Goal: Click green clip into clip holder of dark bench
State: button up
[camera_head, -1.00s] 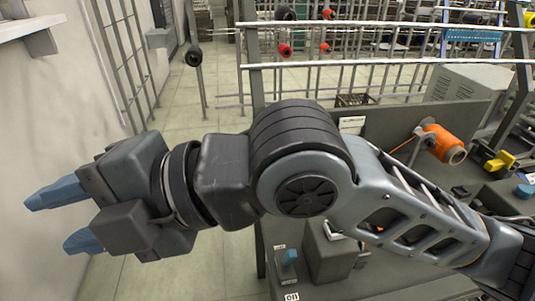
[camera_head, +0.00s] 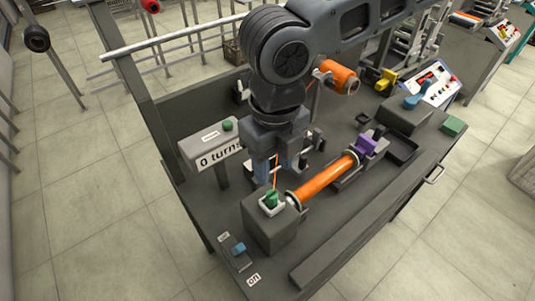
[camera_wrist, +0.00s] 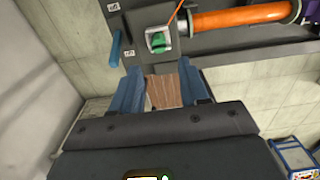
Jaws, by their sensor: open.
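The green clip (camera_head: 271,197) stands in the white square clip holder (camera_head: 264,208) on top of a grey block on the dark bench (camera_head: 214,221). I cannot tell whether it is clicked fully in. In the wrist view the green clip (camera_wrist: 158,43) shows inside the pale frame, beyond my fingertips. My gripper (camera_head: 277,172) points down with its blue fingers just behind the clip and is partly hidden by its own body.
The "0 turns" sign (camera_head: 217,158) is left of my gripper. A blue lever (camera_head: 238,249) sits at the bench's near left corner.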

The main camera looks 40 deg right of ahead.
aim_at(272, 194)
notch_tip(272, 194, down, 6)
jog(key=b, duration=0.5)
jog(key=shift+r, duration=0.1)
jog(key=shift+a+f+b, duration=0.1)
jog(key=shift+f+b, duration=0.5)
jog(key=shift+f, duration=1)
grip_shut()
notch_tip(272, 194, up, 5)
jog(key=p, duration=0.4)
jog(key=shift+f+p, duration=0.2)
jog(key=shift+p, duration=0.1)
